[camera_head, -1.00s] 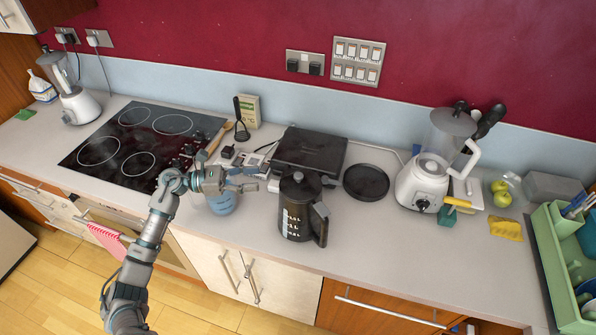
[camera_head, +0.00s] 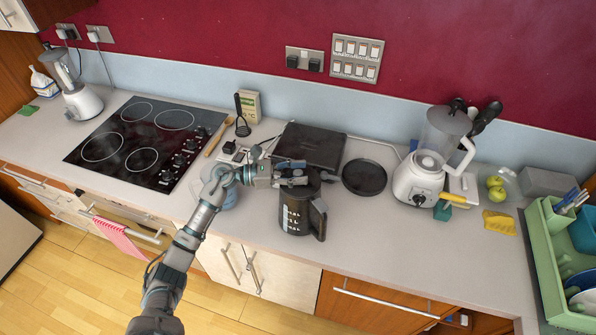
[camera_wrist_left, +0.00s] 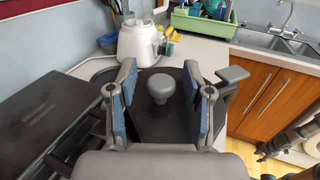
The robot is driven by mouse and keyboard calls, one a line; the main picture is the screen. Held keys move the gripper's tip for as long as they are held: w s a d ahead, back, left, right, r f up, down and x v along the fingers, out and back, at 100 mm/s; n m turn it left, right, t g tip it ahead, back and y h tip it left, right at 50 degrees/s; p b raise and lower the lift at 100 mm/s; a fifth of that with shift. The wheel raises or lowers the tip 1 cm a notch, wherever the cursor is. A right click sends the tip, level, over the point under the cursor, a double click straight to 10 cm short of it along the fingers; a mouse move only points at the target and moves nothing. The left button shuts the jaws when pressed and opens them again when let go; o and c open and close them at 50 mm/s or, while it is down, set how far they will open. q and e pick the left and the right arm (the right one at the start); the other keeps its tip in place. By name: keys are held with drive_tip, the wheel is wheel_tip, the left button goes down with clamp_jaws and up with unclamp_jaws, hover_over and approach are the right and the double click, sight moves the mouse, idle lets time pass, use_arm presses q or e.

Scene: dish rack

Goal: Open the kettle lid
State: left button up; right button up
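The black kettle (camera_head: 297,217) stands upright on the counter near its front edge, with its handle (camera_head: 319,220) to the right. My left gripper (camera_head: 304,173) is over the kettle top and hides much of the lid in the head view. In the left wrist view, the grey lid knob (camera_wrist_left: 161,87) sits on the dark lid (camera_wrist_left: 160,123), which looks closed. The open fingers stand on either side of the knob, with a gap on both sides. The kettle handle (camera_wrist_left: 233,74) shows at the right there.
A black flat appliance (camera_head: 309,146) lies behind the kettle, and a round black plate (camera_head: 364,177) is right of it. A white blender (camera_head: 420,178) stands farther right. The counter right of the kettle is clear.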

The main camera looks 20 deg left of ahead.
sight(301, 171)
use_arm(q)
clamp_jaws()
